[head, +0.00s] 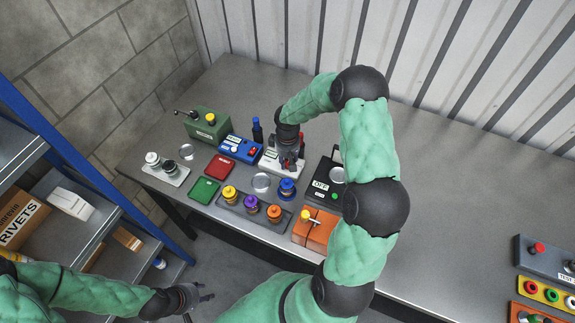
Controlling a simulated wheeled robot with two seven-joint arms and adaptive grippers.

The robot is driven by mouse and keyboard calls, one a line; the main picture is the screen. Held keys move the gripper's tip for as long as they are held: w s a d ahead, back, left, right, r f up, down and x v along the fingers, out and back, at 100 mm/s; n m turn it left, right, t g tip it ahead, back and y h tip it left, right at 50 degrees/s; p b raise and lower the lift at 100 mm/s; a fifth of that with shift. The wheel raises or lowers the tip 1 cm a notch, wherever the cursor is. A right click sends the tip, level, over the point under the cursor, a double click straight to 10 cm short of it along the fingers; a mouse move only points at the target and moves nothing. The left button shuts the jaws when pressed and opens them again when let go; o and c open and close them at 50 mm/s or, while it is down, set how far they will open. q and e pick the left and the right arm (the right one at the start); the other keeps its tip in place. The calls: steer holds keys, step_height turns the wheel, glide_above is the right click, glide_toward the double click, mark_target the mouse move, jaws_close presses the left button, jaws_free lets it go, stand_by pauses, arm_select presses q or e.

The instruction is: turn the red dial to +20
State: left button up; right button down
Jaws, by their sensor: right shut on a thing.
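A white panel box (268,160) stands on the grey bench, left of the black box. My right gripper (289,163) reaches down onto this white box from above and is shut on the red dial there. The dial is almost wholly hidden by the fingers, so its pointer and reading cannot be made out. My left gripper (200,299) is open and empty, low in the picture in front of the bench, away from the boxes.
A black box (322,178) marked OFF, a blue box (240,149), a green box (207,126) and an orange box (313,232) stand close by. A tray of coloured knobs (230,203) lies in front.

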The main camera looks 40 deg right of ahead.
mark_target(287, 163)
steer(key=shift+f+m+b, duration=0.1)
steer(key=shift+m+b, duration=0.65)
steer(key=shift+m, duration=0.25)
steer(key=c, duration=1)
jaws_free()
step_height(287, 163, up, 12)
steer(key=shift+r, duration=0.1)
